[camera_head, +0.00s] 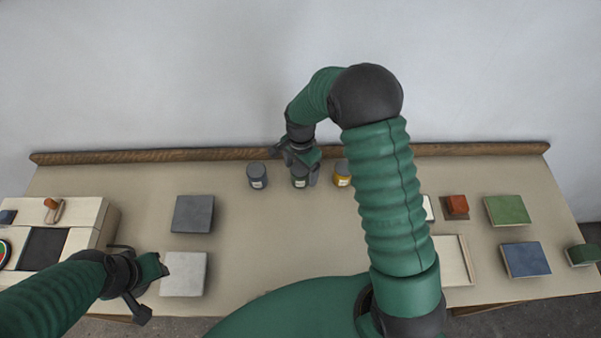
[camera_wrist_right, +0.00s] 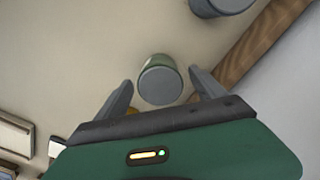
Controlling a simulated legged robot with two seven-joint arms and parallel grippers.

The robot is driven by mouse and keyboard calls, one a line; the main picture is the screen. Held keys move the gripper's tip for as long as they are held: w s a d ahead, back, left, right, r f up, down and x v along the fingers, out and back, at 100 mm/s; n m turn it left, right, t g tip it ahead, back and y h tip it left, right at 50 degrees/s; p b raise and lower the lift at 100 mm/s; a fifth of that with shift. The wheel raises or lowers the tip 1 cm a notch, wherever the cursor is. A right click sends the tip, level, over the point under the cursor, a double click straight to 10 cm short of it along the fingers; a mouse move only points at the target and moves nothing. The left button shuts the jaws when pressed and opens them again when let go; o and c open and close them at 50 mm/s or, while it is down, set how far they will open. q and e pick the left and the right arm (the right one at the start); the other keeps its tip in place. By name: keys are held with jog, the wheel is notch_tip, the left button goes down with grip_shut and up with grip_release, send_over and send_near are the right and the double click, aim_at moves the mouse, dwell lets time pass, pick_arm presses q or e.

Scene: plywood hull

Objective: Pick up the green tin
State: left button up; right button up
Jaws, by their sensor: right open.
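The green tin (camera_head: 299,179) stands upright on the table near the back edge, partly covered by my right gripper in the head view. In the right wrist view the tin (camera_wrist_right: 160,80) shows its round grey lid and a strip of greenish side. My right gripper (camera_head: 297,172) is open above it. In the wrist view its two fingers (camera_wrist_right: 160,88) are spread, one on each side of the tin, with no clear contact. My left gripper (camera_head: 154,290) is open and empty at the front left, by a light grey square block.
A blue-grey tin (camera_head: 257,176) stands left of the green tin and a yellow tin (camera_head: 342,174) right of it, both close. A wooden rail (camera_head: 200,155) runs along the back. Square blocks and a red piece (camera_head: 457,203) lie farther out. The table's middle is clear.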

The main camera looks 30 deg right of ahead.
notch_tip(320, 180, down, 2)
jog(key=shift+f, duration=0.15)
jog(key=shift+w+a+f, duration=0.1)
jog(key=shift+f, duration=0.05)
jog(key=c, duration=1.7)
jog(key=shift+r, duration=0.2)
jog(key=shift+r, duration=0.25)
jog(key=r, duration=0.1)
jog(key=r+b, duration=0.1)
jog(key=s, duration=0.1)
jog(key=shift+a+r, duration=0.3)
jog(key=shift+r, duration=0.1)
jog(key=s+a, duration=0.3)
jog(key=s, duration=0.1)
jog(key=s+a+r+b, duration=0.1)
jog(key=s+a, duration=0.1)
jog(key=s, duration=0.2)
jog(key=s+a+b, duration=0.1)
jog(key=s+a, duration=0.2)
jog(key=s, duration=0.1)
jog(key=shift+a+r, duration=0.25)
jog(key=shift+a, duration=0.1)
